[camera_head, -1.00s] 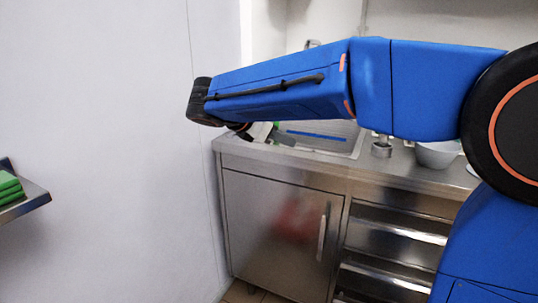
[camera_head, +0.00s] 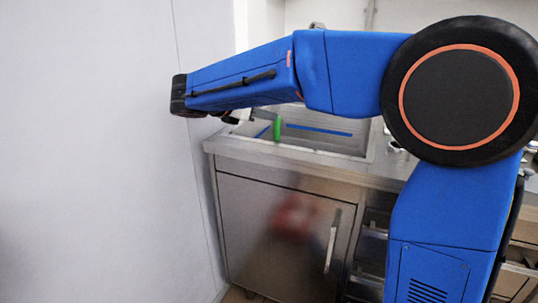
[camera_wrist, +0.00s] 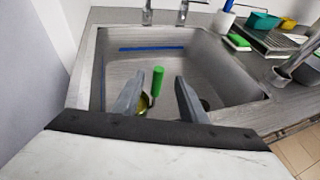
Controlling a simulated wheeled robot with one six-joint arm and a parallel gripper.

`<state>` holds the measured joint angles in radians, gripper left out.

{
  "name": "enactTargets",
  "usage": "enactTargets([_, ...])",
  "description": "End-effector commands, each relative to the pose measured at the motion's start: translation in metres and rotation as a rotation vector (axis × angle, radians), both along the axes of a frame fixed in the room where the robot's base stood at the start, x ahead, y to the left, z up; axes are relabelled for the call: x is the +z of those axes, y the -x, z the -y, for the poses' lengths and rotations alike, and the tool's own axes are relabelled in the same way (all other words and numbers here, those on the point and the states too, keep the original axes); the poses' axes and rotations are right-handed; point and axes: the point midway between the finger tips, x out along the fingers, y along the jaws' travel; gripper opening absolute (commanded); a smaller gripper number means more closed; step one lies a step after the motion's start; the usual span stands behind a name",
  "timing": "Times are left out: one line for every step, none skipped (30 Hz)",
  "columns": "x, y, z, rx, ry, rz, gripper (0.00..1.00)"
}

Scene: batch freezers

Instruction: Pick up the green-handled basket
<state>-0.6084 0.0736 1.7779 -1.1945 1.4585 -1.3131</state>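The green handle of the basket (camera_wrist: 157,79) stands up inside the metal sink in the wrist view; it also shows below my arm in the head view (camera_head: 277,128). The basket's body is mostly hidden by my gripper; a small yellowish patch shows low beside the handle. My gripper (camera_wrist: 158,97) is open, with its two grey fingers apart and pointing into the sink. The handle appears between the fingertips in the picture, and I see no contact. In the head view my arm hides most of the gripper.
The sink rim (camera_wrist: 262,96) surrounds the basin, with taps (camera_wrist: 182,12) behind. A wall (camera_head: 95,150) stands close on the left. To the right are a green sponge (camera_wrist: 239,42), a teal container (camera_wrist: 263,21) and a drying rack (camera_wrist: 272,43). A steel cabinet (camera_head: 270,240) is below.

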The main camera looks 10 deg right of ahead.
Motion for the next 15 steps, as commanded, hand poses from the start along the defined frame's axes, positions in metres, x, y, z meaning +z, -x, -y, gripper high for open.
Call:
enactTargets([-0.004,-0.005,0.008,-0.004,0.001,-0.001,0.39])
enactTargets([-0.006,-0.008,0.012,-0.003,0.001,-0.001,0.39])
enactTargets([-0.009,-0.011,0.018,-0.004,0.0,-0.002,0.39])
enactTargets([-0.011,-0.014,0.022,-0.004,0.0,-0.001,0.39])
enactTargets([-0.013,-0.017,0.026,-0.003,-0.001,-0.001,0.39])
enactTargets([-0.015,-0.021,0.03,-0.003,0.0,-0.002,0.39])
enactTargets([-0.017,-0.023,0.034,-0.003,0.0,-0.002,0.39])
enactTargets([-0.019,-0.026,0.037,-0.003,0.0,-0.002,0.39])
enactTargets([-0.021,-0.029,0.041,-0.003,0.0,-0.002,0.39])
enactTargets([-0.022,-0.03,0.044,-0.002,0.001,-0.002,0.39])
enactTargets([-0.024,-0.032,0.046,-0.001,0.001,-0.001,0.39])
enactTargets([-0.025,-0.034,0.048,-0.001,0.001,-0.001,0.39])
enactTargets([-0.026,-0.035,0.049,-0.001,0.0,-0.002,0.39])
enactTargets([-0.026,-0.036,0.051,-0.001,-0.001,-0.001,0.39])
enactTargets([-0.027,-0.036,0.052,-0.001,-0.001,-0.001,0.39])
